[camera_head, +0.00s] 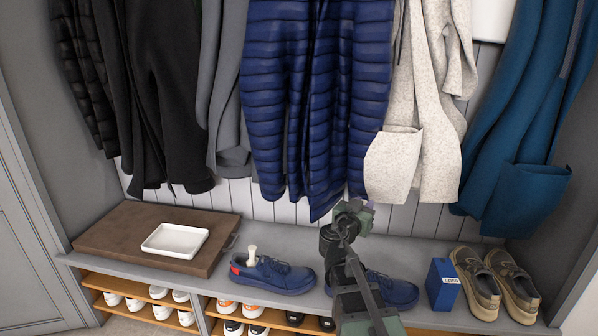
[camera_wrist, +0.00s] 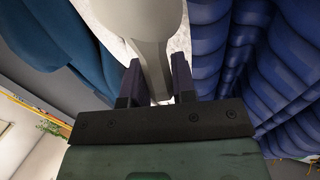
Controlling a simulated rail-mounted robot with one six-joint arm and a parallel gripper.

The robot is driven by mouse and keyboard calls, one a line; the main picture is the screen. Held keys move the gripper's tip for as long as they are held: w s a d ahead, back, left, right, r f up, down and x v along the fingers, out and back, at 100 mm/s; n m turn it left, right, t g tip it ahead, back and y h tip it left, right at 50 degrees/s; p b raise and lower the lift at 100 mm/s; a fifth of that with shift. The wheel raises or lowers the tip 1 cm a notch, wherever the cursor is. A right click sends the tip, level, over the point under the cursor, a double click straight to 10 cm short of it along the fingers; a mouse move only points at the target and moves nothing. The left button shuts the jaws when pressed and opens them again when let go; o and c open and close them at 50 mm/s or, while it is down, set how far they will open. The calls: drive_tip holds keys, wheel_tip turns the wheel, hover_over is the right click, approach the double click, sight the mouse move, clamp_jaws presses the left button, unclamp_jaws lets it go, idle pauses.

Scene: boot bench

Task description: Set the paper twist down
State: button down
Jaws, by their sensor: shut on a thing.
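My gripper (camera_head: 362,207) is raised above the bench, in front of the blue quilted jacket. In the wrist view its two dark fingers (camera_wrist: 156,82) are shut on the narrow stem of a pale paper twist (camera_wrist: 146,22), whose wide rounded part extends beyond them. In the head view the held twist is hidden or too small to make out. A similar cream piece (camera_head: 252,254) stands in the heel of the left blue shoe (camera_head: 275,275). The right blue shoe (camera_head: 398,291) is partly hidden behind my arm.
A white tray (camera_head: 175,241) lies on a brown board (camera_head: 112,232) at the bench's left. A blue box (camera_head: 443,285) and brown shoes (camera_head: 482,283) stand at the right. Coats hang close behind my gripper. Bare grey bench (camera_head: 330,256) shows behind the blue shoes.

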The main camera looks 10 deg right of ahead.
wheel_tip(320, 180, up, 31)
drive_tip(key=p, duration=2.9)
wheel_tip(320, 180, down, 52)
drive_tip(key=b, duration=5.2)
drive_tip(key=shift+f, duration=0.25)
drive_tip(key=shift+r, duration=0.2)
drive_tip(key=c, duration=0.9)
unclamp_jaws()
drive_tip(key=shift+c, duration=0.2)
drive_tip(key=shift+f, duration=0.1)
